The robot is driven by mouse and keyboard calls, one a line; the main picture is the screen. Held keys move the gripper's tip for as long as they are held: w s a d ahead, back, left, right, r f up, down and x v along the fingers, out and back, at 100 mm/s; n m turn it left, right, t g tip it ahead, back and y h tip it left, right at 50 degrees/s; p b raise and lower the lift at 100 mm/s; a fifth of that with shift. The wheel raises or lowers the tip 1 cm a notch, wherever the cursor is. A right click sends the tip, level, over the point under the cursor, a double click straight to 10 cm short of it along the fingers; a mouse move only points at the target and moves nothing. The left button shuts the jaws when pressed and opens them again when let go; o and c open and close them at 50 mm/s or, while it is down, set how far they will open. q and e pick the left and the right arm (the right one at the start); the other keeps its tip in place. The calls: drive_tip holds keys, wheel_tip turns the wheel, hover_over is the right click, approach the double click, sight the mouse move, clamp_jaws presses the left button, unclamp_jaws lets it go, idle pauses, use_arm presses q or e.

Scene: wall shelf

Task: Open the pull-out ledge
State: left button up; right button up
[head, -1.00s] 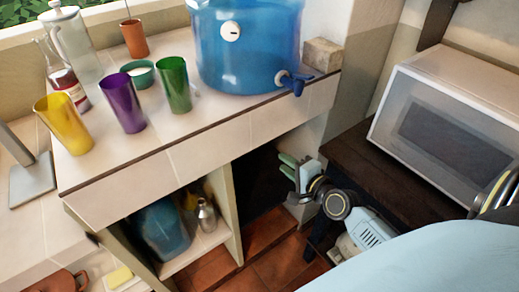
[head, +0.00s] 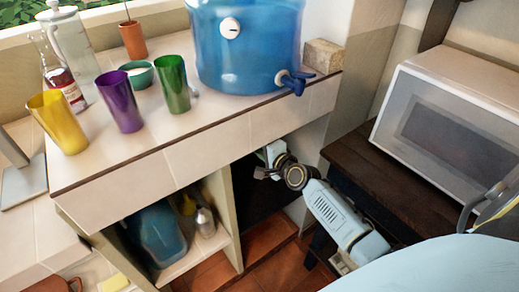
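In the head view, a tiled counter has a pale front band (head: 205,150) under a thin dark edge. No separate pulled-out ledge can be made out; the band looks flush with the counter. My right gripper (head: 264,163) is just below the band's lower edge, in front of the dark opening under the counter. The counter edge partly hides its fingers, so I cannot tell whether they are open or touching anything. My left gripper is out of view.
On the counter stand yellow (head: 60,122), purple (head: 121,102) and green (head: 172,84) cups and a blue water dispenser (head: 245,45). Below is a cubby with a blue jug (head: 160,237). A microwave (head: 455,130) on a dark table (head: 365,160) bounds the right.

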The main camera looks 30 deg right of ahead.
drive_tip(key=shift+c, duration=0.2)
clamp_jaws()
drive_tip(key=shift+s+f, duration=0.1)
